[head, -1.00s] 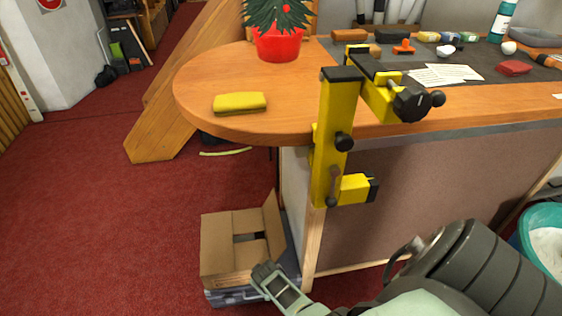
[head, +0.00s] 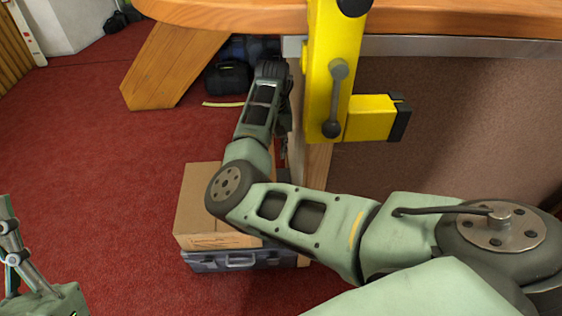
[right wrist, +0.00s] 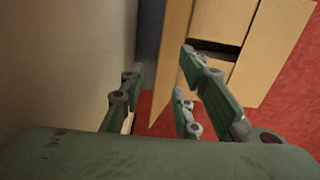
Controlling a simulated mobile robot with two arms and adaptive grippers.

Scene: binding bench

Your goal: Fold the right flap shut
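The cardboard box (head: 198,210) stands on a dark grey case beside the bench leg. In the head view my right arm hides its right side and the right flap. In the right wrist view the box (right wrist: 232,75) has its top panels near level with a dark gap between them. A tan panel (right wrist: 172,55) on its left side, apparently the raised right flap, lies beyond the fingers. My right gripper (right wrist: 160,100) is open and empty, its fingers apart. My left gripper (head: 10,235) is partly in view at the lower left; its opening is unclear.
The dark grey case (head: 225,262) is under the box. The bench panel (head: 450,140) and a yellow clamp (head: 335,70) are close on the right. A black bag (head: 228,78) lies beyond. The red floor (head: 110,190) at left is clear.

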